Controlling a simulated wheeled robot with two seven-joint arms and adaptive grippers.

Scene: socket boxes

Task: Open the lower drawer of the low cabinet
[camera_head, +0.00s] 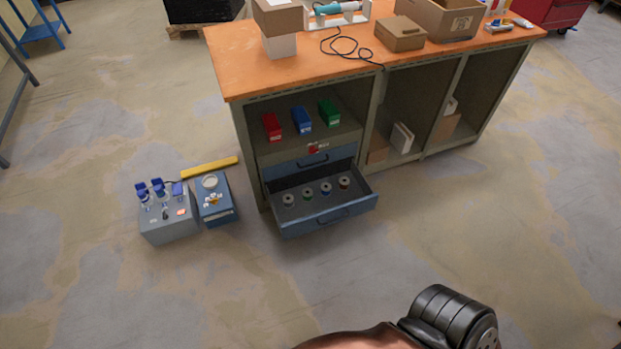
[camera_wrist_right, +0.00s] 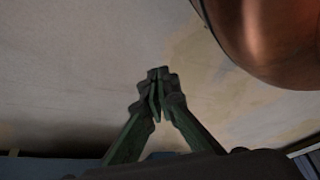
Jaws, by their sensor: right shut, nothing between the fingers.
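The low cabinet (camera_head: 245,150) with an orange wooden top stands at the upper middle of the head view. Its lower drawer (camera_head: 335,220) is pulled out, with several small round spools or sockets standing in it. The drawer's dark handle is on its blue front. The upper drawer (camera_head: 290,168) above it is closed. My right gripper (camera_wrist_right: 157,75) shows in the right wrist view, its green fingers together with nothing between them, over blurred floor. It does not show in the head view, and it is apart from the drawer. My left gripper is not in view.
A grey box (camera_head: 165,232) with blue-topped items and a blue box (camera_head: 218,212) stand on the floor left of the cabinet, near a yellow bar (camera_head: 210,168). Cardboard boxes (camera_head: 400,35) are on the worktop. The floor in front of the drawer is clear.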

